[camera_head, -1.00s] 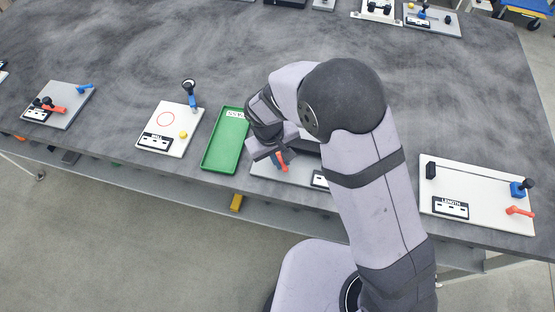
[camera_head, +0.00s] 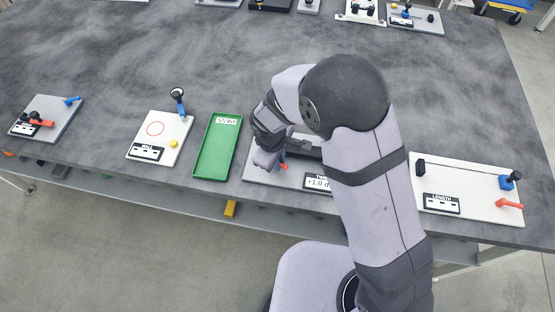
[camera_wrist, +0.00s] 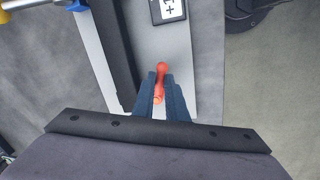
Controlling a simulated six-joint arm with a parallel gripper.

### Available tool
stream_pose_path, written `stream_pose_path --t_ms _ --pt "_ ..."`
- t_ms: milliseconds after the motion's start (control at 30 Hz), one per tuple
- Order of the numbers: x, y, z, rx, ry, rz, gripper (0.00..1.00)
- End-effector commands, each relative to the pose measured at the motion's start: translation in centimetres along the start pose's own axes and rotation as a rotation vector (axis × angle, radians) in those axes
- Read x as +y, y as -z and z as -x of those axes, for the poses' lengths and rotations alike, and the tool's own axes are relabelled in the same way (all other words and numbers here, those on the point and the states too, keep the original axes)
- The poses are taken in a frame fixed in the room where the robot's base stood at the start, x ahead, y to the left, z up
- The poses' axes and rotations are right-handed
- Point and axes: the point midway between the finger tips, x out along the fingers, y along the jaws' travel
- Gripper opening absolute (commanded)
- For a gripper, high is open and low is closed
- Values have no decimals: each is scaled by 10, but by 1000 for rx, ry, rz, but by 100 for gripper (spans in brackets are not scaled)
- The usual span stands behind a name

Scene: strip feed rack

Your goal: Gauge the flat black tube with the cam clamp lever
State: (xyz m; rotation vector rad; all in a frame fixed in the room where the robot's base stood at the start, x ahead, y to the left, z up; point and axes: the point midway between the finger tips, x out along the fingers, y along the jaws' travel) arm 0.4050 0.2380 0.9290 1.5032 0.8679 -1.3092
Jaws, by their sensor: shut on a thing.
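A long flat black bar, which looks like the tube (camera_head: 308,152), lies along the grey gauge plate (camera_head: 262,175), partly hidden behind my arm. In the wrist view the black tube (camera_wrist: 111,45) runs just left of the red cam lever (camera_wrist: 162,70). My gripper (camera_wrist: 161,88) is shut on the red lever, with one finger on each side of it. In the head view my gripper (camera_head: 268,160) is over the plate's left part, and the lever (camera_head: 283,166) barely shows. The plate's display (camera_head: 317,183) reads about +1.0; its end is hidden.
A green tray marked PASS (camera_head: 200,172) lies left of the plate. A white board marked LENGTH (camera_head: 470,190) is at the right. A white board with a red circle (camera_head: 180,128) and a grey fixture (camera_head: 62,112) stand further left. The far table is mostly clear.

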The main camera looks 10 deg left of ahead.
Motion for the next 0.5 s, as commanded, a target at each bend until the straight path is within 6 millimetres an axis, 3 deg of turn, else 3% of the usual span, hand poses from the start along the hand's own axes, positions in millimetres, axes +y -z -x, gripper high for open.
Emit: stream_pose_path --t_ms 300,333,400,500 --pt "1 2 1 6 -3 3 0" --pt "1 2 1 6 -3 3 15" --pt "1 2 1 6 -3 2 31" --pt "1 2 1 5 -2 2 31"
